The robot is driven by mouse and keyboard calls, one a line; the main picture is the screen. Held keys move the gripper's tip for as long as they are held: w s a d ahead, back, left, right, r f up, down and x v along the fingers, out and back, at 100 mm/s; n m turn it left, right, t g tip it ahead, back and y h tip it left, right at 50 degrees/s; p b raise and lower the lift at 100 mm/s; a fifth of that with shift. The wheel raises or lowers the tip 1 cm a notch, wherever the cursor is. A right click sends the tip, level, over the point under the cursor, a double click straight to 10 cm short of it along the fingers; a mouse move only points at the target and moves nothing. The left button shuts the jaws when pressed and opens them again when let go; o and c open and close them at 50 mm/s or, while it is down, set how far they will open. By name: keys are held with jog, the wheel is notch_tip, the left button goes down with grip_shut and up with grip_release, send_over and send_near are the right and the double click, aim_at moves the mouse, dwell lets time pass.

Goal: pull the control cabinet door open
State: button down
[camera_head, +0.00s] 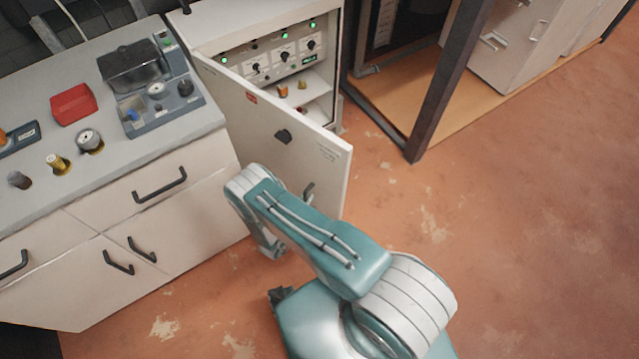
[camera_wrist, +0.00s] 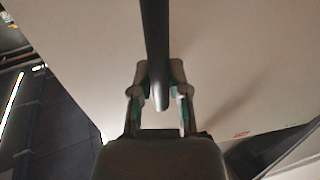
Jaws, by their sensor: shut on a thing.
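The control cabinet (camera_head: 245,30) stands at the top middle of the head view. Its white door (camera_head: 255,115) is swung partly open, with its left edge at the cabinet and its right edge standing out. A dark latch (camera_head: 283,136) is on the door's face. The dark bar handle (camera_wrist: 155,45) runs down the middle of the wrist view. My gripper (camera_wrist: 160,88) is shut on this handle, one finger at each side. In the head view my arm hides the gripper and part of the door's lower face.
A workbench (camera_head: 215,115) with drawers and loose parts stands left of the door, close to my arm. A dark metal frame post (camera_head: 445,90) stands right of the cabinet. Inside the cabinet are a control panel (camera_head: 285,58) and shelves with small parts. The floor (camera_head: 500,220) to the right is clear.

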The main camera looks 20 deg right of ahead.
jog(key=s+a, duration=0.3)
jog(key=a, duration=0.6)
jog(key=shift+a, duration=0.1)
jog(key=c, duration=0.6)
grip_release()
jog(key=shift+s, duration=0.1)
jog(key=v, duration=1.2)
